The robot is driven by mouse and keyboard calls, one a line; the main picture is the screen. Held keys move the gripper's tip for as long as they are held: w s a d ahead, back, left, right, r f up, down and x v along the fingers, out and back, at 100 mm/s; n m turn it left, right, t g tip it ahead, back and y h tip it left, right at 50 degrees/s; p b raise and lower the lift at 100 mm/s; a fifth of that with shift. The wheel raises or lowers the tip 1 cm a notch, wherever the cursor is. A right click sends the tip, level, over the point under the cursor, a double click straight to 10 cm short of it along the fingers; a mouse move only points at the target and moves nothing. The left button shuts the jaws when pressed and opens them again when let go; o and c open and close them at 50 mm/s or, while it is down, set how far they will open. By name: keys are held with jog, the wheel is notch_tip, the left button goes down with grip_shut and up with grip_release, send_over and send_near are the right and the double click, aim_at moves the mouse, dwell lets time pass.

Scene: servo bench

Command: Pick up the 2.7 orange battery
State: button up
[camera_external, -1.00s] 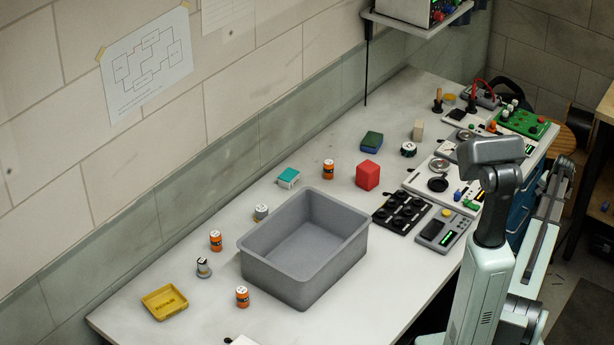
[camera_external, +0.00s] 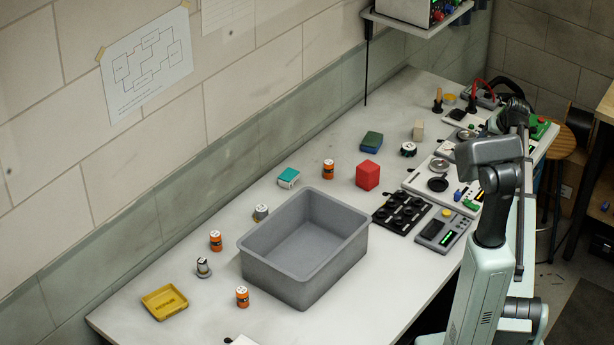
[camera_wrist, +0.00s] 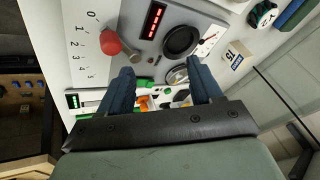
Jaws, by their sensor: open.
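Three orange batteries with white tops stand upright on the bench in the external view: one behind the grey bin (camera_external: 328,170), one to its left (camera_external: 216,241) and one at its front left (camera_external: 242,297). Their labels are too small to read, so I cannot tell which is the 2.7 one. No battery is recognisable in the wrist view. My gripper (camera_wrist: 162,86) is open, its two dark fingers apart over the instrument panels at the bench's far right end, well away from the batteries. No object is clearly held between the fingers.
The grey bin (camera_external: 257,269) stands empty mid-bench. A grey-and-white cylinder (camera_external: 261,212), yellow tray (camera_external: 165,302), knob-like part (camera_external: 203,267), teal block (camera_external: 288,178) and red block (camera_external: 368,175) stand around it. Black panel (camera_external: 399,213) and meters lie right. The front-left bench is mostly clear.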

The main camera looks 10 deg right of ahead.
jog(key=s+a+r+n+g+y, duration=0.15)
jog(key=a+n, duration=0.25)
jog(key=a, duration=1)
jog(key=s+a+r+n, duration=0.2)
jog(key=s+a+n, duration=0.15)
jog(key=a, duration=0.95)
jog(key=s+a+r+n+g, duration=0.1)
jog(key=s+a+n, duration=0.45)
jog(key=a, duration=0.65)
jog(key=s+a+n+g, duration=0.1)
jog(key=s+a+n, duration=0.3)
jog(key=s+a, duration=0.55)
jog(key=shift+y, duration=0.35)
jog(key=shift+w+a+r+x, duration=0.2)
jog(key=shift+w+a+x, duration=0.15)
jog(key=shift+x, duration=1.9)
jog(key=shift+w+a+r+x, duration=0.2)
jog(key=shift+w+x, duration=0.25)
jog(key=shift+x, duration=1.85)
jog(key=shift+w+a+r+x, duration=0.15)
jog(key=shift+w+a+x, duration=0.2)
jog(key=shift+x, duration=1.9)
grip_shut()
